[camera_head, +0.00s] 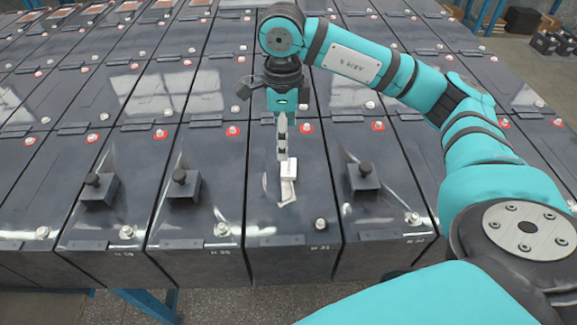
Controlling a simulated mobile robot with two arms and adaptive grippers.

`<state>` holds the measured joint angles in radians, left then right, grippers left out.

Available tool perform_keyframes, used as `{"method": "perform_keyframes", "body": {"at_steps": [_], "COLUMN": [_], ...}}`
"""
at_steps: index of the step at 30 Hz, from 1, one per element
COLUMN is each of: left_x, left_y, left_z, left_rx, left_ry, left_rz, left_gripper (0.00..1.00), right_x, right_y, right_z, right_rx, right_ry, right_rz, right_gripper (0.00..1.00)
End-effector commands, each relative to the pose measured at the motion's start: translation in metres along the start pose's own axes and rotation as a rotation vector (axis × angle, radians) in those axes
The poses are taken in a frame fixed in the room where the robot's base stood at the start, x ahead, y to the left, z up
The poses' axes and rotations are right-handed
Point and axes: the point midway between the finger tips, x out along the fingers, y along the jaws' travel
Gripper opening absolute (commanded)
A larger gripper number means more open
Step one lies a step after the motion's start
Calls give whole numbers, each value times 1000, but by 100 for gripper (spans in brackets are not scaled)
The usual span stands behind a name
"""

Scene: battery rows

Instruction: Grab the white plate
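The small white plate (289,171) is near the front of the battery marked 31, in the middle of the front row. A pale strip (287,193) shows just below it on the dark battery top. My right gripper (282,157) points down with its fingertips at the upper left edge of the white plate. The fingers overlap in this view, so I cannot tell whether they are open, shut or touching the plate. My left gripper is not in view.
Rows of dark batteries (208,155) with red and white terminals fill the view. Black blocks with knobs stand on nearby batteries, at left (98,188), left of middle (183,184) and right (362,177). A blue frame (150,303) and grey floor show below the front edge.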

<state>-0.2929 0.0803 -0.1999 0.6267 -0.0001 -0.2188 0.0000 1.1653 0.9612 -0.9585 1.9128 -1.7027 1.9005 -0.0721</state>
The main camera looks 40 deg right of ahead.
Motion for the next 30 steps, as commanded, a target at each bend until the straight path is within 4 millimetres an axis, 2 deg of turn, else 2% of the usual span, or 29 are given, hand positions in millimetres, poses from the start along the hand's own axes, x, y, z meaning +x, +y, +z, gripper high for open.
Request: {"method": "perform_keyframes", "body": {"at_steps": [3,11,16,19,23,28,30], "left_x": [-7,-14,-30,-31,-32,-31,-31], "left_y": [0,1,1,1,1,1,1], "left_z": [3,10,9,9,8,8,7], "left_rx": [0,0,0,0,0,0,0], "left_ry": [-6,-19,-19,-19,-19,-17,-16], "left_rz": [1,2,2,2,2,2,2], "left_gripper": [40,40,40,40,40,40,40], "right_x": [19,38,62,77,85,86,86], "right_y": [0,1,4,3,3,3,3], "right_z": [-1,-2,-6,-4,-4,-4,-4], "right_rx": [1,1,0,0,0,0,0], "right_ry": [3,3,5,2,0,-1,-1], "right_rz": [3,2,4,3,1,0,0], "right_gripper": [81,81,81,81,81,81,74]}}
